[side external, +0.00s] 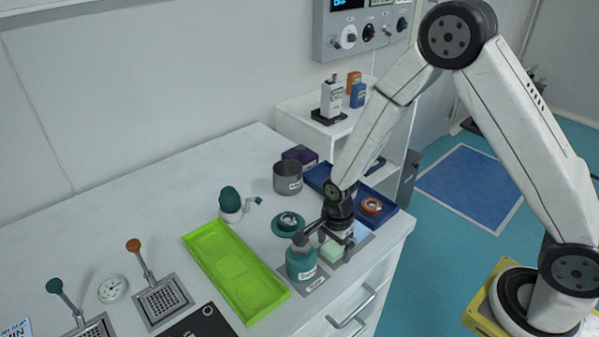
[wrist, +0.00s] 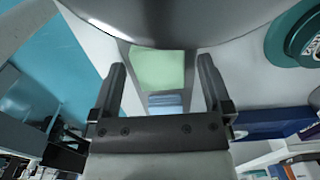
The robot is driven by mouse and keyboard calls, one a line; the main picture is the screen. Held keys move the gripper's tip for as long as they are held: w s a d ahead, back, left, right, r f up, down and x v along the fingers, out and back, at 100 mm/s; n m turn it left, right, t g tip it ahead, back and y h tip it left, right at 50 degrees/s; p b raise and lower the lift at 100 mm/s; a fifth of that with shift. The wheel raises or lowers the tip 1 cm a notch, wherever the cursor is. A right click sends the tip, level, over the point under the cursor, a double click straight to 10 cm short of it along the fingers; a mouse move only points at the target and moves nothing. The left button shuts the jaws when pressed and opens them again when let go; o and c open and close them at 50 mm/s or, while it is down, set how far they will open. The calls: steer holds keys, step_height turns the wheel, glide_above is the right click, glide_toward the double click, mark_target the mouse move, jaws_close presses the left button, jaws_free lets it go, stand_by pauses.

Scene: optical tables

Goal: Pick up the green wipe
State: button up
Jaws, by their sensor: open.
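The green wipe (side external: 333,250) is a small pale green block lying on a grey mat near the front edge of the white counter. It also shows in the wrist view (wrist: 159,70), beyond and between my fingers. My gripper (side external: 338,234) is open and just above or beside the wipe, and part of it hides the wipe's surroundings. In the wrist view my gripper (wrist: 162,85) has both fingers apart with nothing held between them. I cannot tell the exact height gap.
A teal bottle (side external: 301,262) stands close to the left of the wipe. A light blue wipe (wrist: 165,103) lies beside the green one. A teal round item (side external: 288,223), a blue tray (side external: 377,208) and a lime green tray (side external: 233,270) are nearby.

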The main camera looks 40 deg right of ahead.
mark_target(334, 247)
steer(key=c, duration=1.2)
steer(key=shift+c, duration=0.2)
steer(key=shift+r, duration=0.2)
step_height(334, 247, up, 10)
steer(key=shift+f, duration=0.15)
